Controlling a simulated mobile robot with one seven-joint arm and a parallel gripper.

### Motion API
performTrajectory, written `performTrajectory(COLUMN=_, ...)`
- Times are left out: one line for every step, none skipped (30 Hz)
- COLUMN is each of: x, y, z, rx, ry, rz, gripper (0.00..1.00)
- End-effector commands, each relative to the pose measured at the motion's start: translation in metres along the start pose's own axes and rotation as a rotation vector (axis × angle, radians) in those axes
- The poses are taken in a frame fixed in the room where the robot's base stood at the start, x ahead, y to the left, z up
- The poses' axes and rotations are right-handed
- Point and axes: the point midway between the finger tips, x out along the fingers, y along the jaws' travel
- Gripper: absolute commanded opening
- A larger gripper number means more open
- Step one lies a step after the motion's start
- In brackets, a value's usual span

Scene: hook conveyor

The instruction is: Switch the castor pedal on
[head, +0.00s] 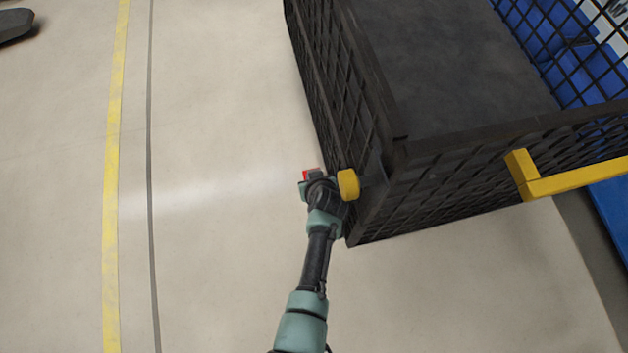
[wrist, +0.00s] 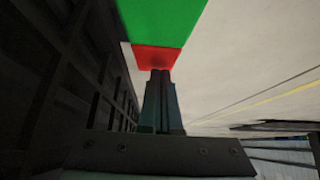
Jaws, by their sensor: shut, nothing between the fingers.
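The castor pedal shows in the wrist view as a bright green part (wrist: 165,20) with a red part (wrist: 157,58) next to it. In the head view only a small red patch (head: 311,173) of it shows, just beyond my wrist at the cart's near left corner. My gripper (wrist: 161,74) is shut and empty, its fingertips at the edge of the red part. I cannot tell whether they touch it. In the head view my wrist hides the fingers and most of the pedal. The castor itself is not visible.
A dark mesh-sided cart (head: 374,200) stands right beside my wrist; its side wall (wrist: 60,70) fills the left of the wrist view. A yellow knob (head: 348,184) sits at its corner, and a yellow handle (head: 570,181) sticks out at right.

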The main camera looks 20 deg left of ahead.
Motion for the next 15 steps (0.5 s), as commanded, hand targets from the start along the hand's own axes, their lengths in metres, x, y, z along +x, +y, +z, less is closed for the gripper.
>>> performTrajectory(x=-0.001, y=0.000, z=0.000, rx=0.000, ry=0.000, rz=0.000, gripper=0.00)
performTrajectory(x=-0.001, y=0.000, z=0.000, rx=0.000, ry=0.000, rz=0.000, gripper=0.00)
performTrajectory(x=-0.003, y=0.000, z=-0.001, rx=0.000, ry=0.001, rz=0.000, gripper=0.00)
performTrajectory(x=-0.005, y=0.000, z=-0.001, rx=0.000, ry=0.001, rz=0.001, gripper=0.00)
performTrajectory(x=-0.008, y=0.000, z=-0.002, rx=0.000, ry=0.001, rz=0.001, gripper=0.00)
performTrajectory(x=-0.013, y=0.000, z=-0.002, rx=0.001, ry=0.001, rz=0.001, gripper=0.00)
performTrajectory(x=-0.017, y=0.000, z=-0.002, rx=0.001, ry=0.000, rz=0.001, gripper=0.00)
performTrajectory(x=-0.021, y=0.000, z=-0.002, rx=0.001, ry=0.000, rz=0.001, gripper=0.00)
performTrajectory(x=-0.028, y=0.000, z=-0.003, rx=0.001, ry=0.000, rz=0.001, gripper=0.00)
performTrajectory(x=-0.033, y=0.000, z=-0.003, rx=0.001, ry=0.000, rz=0.000, gripper=0.00)
performTrajectory(x=-0.039, y=0.000, z=-0.003, rx=0.001, ry=0.000, rz=0.000, gripper=0.00)
performTrajectory(x=-0.047, y=0.000, z=-0.003, rx=0.002, ry=-0.001, rz=0.000, gripper=0.00)
performTrajectory(x=-0.053, y=0.000, z=-0.004, rx=0.002, ry=0.000, rz=0.001, gripper=0.00)
performTrajectory(x=-0.059, y=0.000, z=-0.003, rx=0.003, ry=-0.001, rz=0.001, gripper=0.00)
performTrajectory(x=-0.067, y=0.000, z=-0.004, rx=0.002, ry=0.000, rz=0.001, gripper=0.00)
